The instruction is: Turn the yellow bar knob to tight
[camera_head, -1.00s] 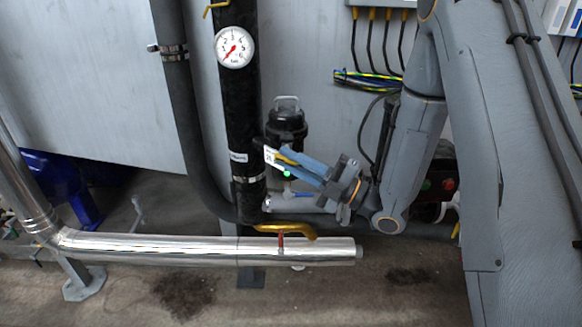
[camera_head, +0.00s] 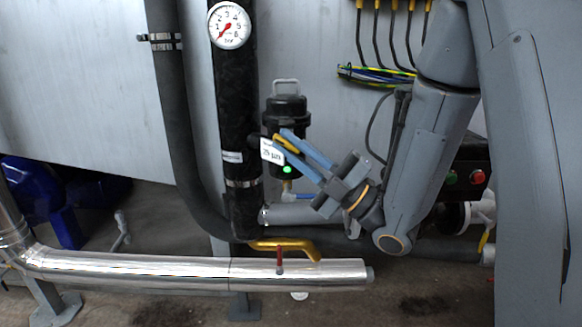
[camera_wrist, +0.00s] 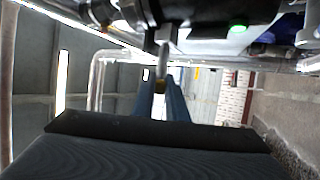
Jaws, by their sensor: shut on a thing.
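The fingers partly cover the knob. The knob's exact angle and any tight mark cannot be read.
A black-capped filter (camera_head: 287,108) with a green light stands just behind my fingers. A pressure gauge (camera_head: 229,25) is on the black pipe above. A yellow lever handle (camera_head: 285,244) and a shiny silver pipe (camera_head: 190,272) lie below.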

